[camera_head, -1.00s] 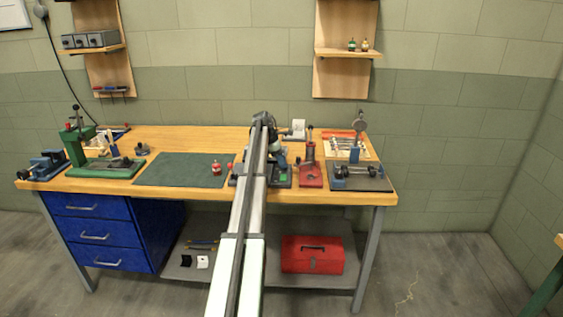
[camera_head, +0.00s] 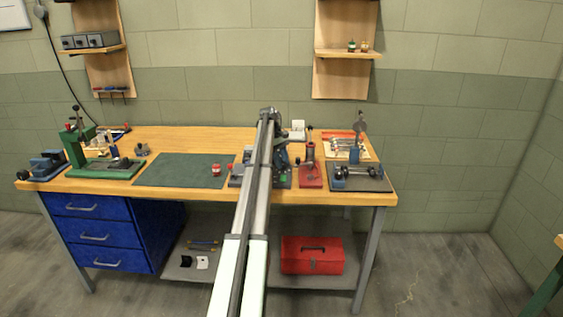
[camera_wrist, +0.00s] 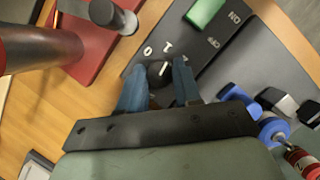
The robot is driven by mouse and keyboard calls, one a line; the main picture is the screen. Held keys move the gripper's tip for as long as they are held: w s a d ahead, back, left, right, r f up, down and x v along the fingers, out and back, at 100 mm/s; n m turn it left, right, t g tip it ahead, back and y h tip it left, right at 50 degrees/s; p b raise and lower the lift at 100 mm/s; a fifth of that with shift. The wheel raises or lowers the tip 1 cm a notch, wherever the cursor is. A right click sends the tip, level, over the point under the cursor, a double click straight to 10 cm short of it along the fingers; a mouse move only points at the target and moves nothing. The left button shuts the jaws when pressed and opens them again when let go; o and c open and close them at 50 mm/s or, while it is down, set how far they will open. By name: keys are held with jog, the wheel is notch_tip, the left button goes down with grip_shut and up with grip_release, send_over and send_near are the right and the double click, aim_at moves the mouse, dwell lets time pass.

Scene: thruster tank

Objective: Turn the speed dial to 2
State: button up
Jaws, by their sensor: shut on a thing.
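The speed dial (camera_wrist: 158,72) is a small black knob with a white pointer line on a dark panel (camera_wrist: 185,42) in the wrist view. Marks 0 and 1 show beside it on the panel; a further mark by the right finger is partly hidden. The pointer seems to face roughly the 1 mark. My gripper (camera_wrist: 160,84) is shut on the dial, with one blue-grey finger on each side. The fingers cover part of the knob's rim. In the head view, my arm hides the dial.
A green button (camera_wrist: 205,12) with ON and OFF lettering is on the same panel. A red stand (camera_wrist: 92,55) is close at the left. A green mat (camera_head: 180,170) is on the bench.

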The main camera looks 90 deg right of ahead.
aim_at(283, 163)
jog(key=shift+d+m+t+y, duration=0.1)
jog(key=shift+m+t+y, duration=0.2)
jog(key=shift+m, duration=0.8)
jog(key=o, duration=1)
jog(key=shift+o, duration=0.2)
jog(key=shift+r, duration=0.1)
jog(key=shift+d+r, duration=0.2)
jog(key=shift+r, duration=0.3)
jog(key=shift+v, duration=1.05)
jog(key=w+d, duration=0.2)
jog(key=d, duration=0.1)
jog(key=w+d, duration=0.2)
jog(key=d, duration=0.1)
jog(key=w+d, duration=0.3)
jog(key=shift+d+f, duration=0.2)
jog(key=shift+d, duration=0.15)
